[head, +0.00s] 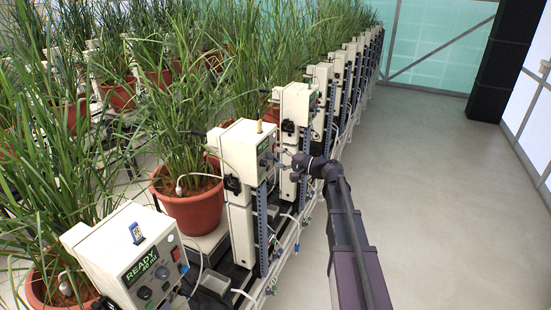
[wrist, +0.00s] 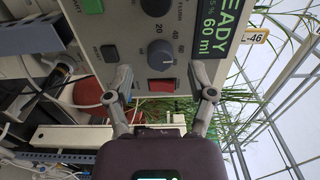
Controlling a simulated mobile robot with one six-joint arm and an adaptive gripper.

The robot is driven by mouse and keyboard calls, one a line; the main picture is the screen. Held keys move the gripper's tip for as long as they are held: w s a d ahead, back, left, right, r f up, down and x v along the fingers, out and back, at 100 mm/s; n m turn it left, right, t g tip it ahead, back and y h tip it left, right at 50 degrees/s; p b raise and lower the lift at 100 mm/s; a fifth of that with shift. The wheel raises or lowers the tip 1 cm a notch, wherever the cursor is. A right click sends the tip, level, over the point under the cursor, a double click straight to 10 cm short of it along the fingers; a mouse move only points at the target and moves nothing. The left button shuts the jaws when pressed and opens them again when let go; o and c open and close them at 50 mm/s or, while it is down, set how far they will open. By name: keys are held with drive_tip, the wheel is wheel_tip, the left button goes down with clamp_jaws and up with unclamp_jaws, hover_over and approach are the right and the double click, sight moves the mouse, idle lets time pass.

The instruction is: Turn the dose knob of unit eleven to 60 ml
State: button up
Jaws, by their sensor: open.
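In the wrist view, a cream control panel (wrist: 132,35) appears turned on its side. Its round black dose knob (wrist: 161,56) has the marks 20, 40 and 60 around it. The display (wrist: 211,28) reads READY and 60 ml. My gripper (wrist: 161,72) is open, one finger to each side of the knob and the red switch (wrist: 162,86); whether either finger touches the knob I cannot tell. In the head view, my gripper (head: 290,162) is at the front of a cream unit (head: 245,148) in the row. I cannot read a unit number eleven.
A second black knob (wrist: 155,5), a green button (wrist: 92,6) and a dark button (wrist: 109,53) share the panel. A nearer unit's display (head: 148,262) reads READY, 40 ml. Potted plants (head: 190,205) stand behind the units. The floor (head: 440,200) at right is clear.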

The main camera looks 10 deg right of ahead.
drive_tip(key=v, duration=1)
drive_tip(key=shift+s, duration=0.1)
idle(0.3)
drive_tip(key=s+a+f+n+g+h, duration=0.45)
drive_tip(key=s+a+f+g, duration=0.25)
drive_tip(key=s+a+f, duration=0.35)
drive_tip(key=s+d+f+n+g+h, duration=0.1)
drive_tip(key=s+f+n+g+h, duration=0.1)
drive_tip(key=s+f+h, duration=0.6)
drive_tip(key=shift+s+n+g+h, duration=0.35)
drive_tip(key=shift+s+g+h, duration=0.6)
drive_tip(key=shift+s, duration=0.8)
